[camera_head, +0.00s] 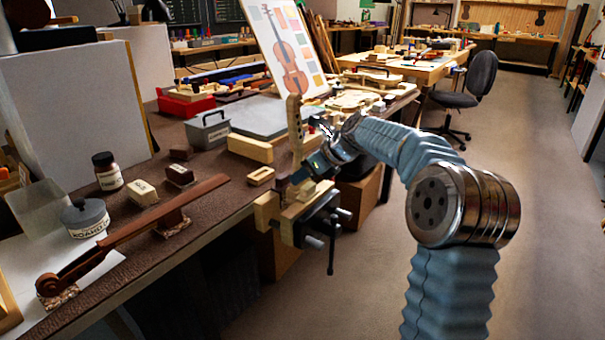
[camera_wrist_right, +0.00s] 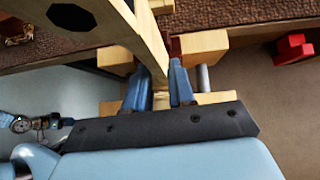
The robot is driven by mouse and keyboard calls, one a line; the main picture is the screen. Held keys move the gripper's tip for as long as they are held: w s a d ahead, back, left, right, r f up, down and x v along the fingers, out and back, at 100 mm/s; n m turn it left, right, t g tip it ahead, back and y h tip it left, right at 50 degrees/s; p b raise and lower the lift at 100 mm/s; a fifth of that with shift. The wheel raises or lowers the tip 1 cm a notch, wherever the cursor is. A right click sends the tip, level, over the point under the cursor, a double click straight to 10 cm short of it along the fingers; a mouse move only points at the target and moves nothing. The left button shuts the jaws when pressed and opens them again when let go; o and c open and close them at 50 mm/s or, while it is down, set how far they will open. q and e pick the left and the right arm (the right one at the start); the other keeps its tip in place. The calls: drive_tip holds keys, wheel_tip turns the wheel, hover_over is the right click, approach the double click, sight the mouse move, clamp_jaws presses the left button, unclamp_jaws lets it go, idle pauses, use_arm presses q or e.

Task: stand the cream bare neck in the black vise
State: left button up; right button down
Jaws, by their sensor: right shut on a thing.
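The cream bare neck (camera_head: 295,122) stands roughly upright above the bench's front edge in the head view. My right gripper (camera_head: 304,171) is shut on its lower part. In the right wrist view the neck (camera_wrist_right: 147,38) runs down between the two blue fingers (camera_wrist_right: 159,88). The black vise (camera_head: 315,222) with pale wooden jaws (camera_head: 268,209) is clamped at the bench edge, right below the gripper. The neck's lower end is hidden by the gripper, so I cannot tell whether it sits between the jaws. My left gripper is not in view.
A brown scrolled neck (camera_head: 128,232) lies on supports at the front left of the bench.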

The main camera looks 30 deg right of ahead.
drive_tip(key=shift+f+b, duration=0.35)
drive_tip(key=shift+f, duration=0.45)
drive_tip(key=c, duration=0.9)
unclamp_jaws()
drive_tip(key=p+v, duration=0.1)
drive_tip(key=v, duration=1.3)
